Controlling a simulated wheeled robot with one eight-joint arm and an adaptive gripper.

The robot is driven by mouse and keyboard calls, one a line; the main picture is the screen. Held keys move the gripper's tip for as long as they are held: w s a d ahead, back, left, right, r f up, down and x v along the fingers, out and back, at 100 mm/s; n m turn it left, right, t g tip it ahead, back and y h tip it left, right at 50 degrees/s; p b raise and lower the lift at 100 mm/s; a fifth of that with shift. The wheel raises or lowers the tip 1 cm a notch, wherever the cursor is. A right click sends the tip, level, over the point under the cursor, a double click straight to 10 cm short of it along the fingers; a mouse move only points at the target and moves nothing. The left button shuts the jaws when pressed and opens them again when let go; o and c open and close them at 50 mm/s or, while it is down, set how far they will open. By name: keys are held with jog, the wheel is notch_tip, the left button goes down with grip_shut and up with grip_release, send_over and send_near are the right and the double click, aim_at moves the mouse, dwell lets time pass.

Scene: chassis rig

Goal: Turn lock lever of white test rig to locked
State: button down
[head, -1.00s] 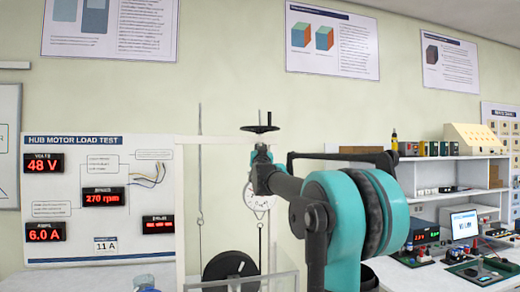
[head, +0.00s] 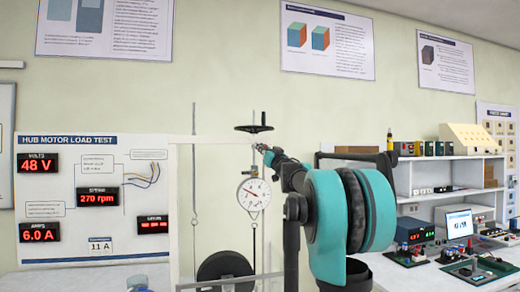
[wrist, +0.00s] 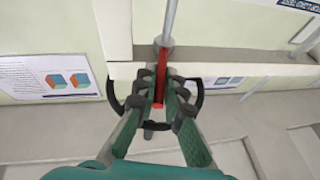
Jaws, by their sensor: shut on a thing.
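The white test rig stands ahead, with a pale post (head: 182,215) and a crossbeam (head: 215,139). A red lever (wrist: 162,66) at the beam shows in the wrist view, below a grey rod. My gripper (wrist: 158,92) has its fingers closed around the lever, which points along between them. The gripper also shows at the beam's right end in the head view (head: 264,150). The lever is too small and covered to make out there. A black handwheel (head: 254,128) sits just above the beam; its ring shows behind my fingers in the wrist view (wrist: 112,100).
A round dial gauge (head: 254,194) hangs below the beam, close to my arm. A black wheel (head: 224,268) is low in the rig. A meter board (head: 94,198) stands at left. A bench with instruments (head: 445,245) is at right.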

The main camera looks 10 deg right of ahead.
jog(key=shift+w+d+n+g+y, duration=0.15)
jog(key=shift+d+n+g+y, duration=0.35)
jog(key=shift+y, duration=0.55)
jog(key=shift+w+d+n+g+y, duration=0.15)
jog(key=shift+n+g+y, duration=0.15)
jog(key=shift+n+y, duration=0.55)
jog(key=shift+w+d+n+g+y, duration=0.15)
jog(key=shift+d+n+g+y, duration=0.25)
jog(key=shift+y, duration=0.8)
jog(key=shift+r, duration=0.15)
jog(key=c, duration=1.6)
grip_release()
jog(key=v, duration=1.2)
